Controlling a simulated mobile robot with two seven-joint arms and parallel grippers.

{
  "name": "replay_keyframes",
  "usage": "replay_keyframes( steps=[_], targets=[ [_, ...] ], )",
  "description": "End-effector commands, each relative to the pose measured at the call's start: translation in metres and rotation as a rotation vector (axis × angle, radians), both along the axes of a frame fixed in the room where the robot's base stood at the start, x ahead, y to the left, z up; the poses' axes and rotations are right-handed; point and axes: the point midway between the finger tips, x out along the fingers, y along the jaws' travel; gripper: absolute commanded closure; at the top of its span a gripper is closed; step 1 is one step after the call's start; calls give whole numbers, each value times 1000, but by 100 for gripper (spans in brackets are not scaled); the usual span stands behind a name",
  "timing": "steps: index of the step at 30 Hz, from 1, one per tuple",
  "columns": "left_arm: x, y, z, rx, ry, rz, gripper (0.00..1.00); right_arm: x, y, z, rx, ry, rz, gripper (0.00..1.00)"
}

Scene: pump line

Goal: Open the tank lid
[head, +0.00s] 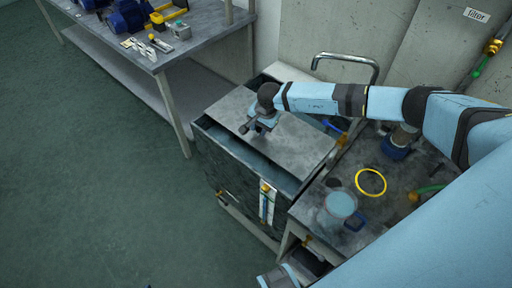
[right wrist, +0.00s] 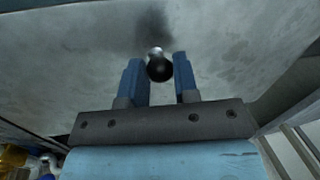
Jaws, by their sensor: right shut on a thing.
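The tank (head: 232,178) is a dark grey box in the middle of the head view. Its flat grey lid (head: 295,143) lies over most of the top. A strip of the tank's bluish inside shows along the lid's front edge, so the lid stands partly open. My right gripper (head: 252,128) is over the lid's front part, shut on the lid's dark round knob (right wrist: 158,68). In the right wrist view the knob sits between the two blue fingers, with the lid's underside or top surface behind it; I cannot tell which.
A bench (head: 440,160) right of the tank holds a yellow ring (head: 370,182), a clear jar (head: 340,204) and fittings. A bent metal pipe (head: 348,58) rises behind the tank. A table (head: 205,37) with blue pumps stands back left. The floor at left is clear.

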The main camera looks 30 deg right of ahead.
Motion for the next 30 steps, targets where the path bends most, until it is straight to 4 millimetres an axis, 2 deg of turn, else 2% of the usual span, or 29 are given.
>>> replay_keyframes(
  steps=[1, 7, 9, 15, 21, 30],
  targets=[
    [-1, 0, -14, 2, 3, -1, 57, 6, -13, -5, -5, -2, -5, 100],
    [1, 2, -38, -1, 6, 4, 57, 22, -55, -5, -4, 0, -7, 100],
    [3, 2, -42, -7, 7, 7, 57, 27, -69, -4, -3, -1, -6, 100],
    [9, 0, -43, -22, 10, 17, 57, 36, -96, -2, -4, 1, -3, 100],
    [9, -1, -44, -28, 20, 21, 57, 39, -105, 1, -2, 1, -1, 100],
    [9, -2, -43, -32, 18, 23, 57, 39, -106, 1, -2, 1, 0, 100]
  ],
)
